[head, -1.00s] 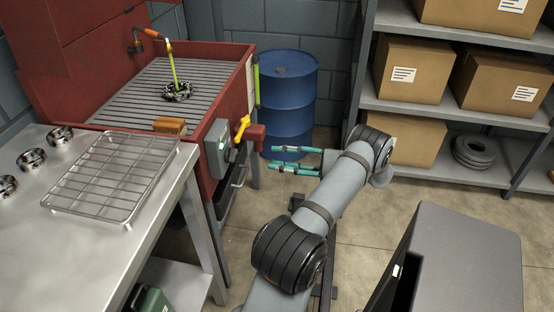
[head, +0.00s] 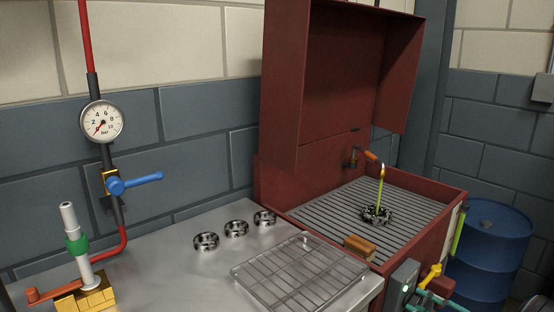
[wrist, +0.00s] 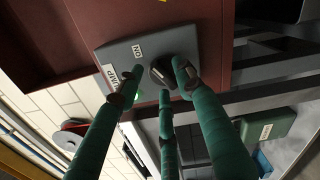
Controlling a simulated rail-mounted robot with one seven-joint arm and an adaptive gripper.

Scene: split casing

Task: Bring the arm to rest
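My gripper (wrist: 158,82) has teal fingers, spread apart with nothing held between them. In the wrist view they point at the grey switch box (wrist: 118,52) and its black knob (wrist: 160,72). Whether a fingertip touches the knob cannot be told. The box is marked PUMP and ON, and a green light shows on it. In the head view the box (head: 402,280) is at the bottom right, with teal finger parts beside it. Most of my arm is out of the head view.
The red wash basin (head: 440,235) has its hood up. A yellow-green stream (head: 381,188) falls on a ring part (head: 376,215). A yellow handle (head: 431,274) and blue drum (head: 488,255) are near my gripper. A wire rack (head: 300,275) lies on the steel bench (head: 180,268).

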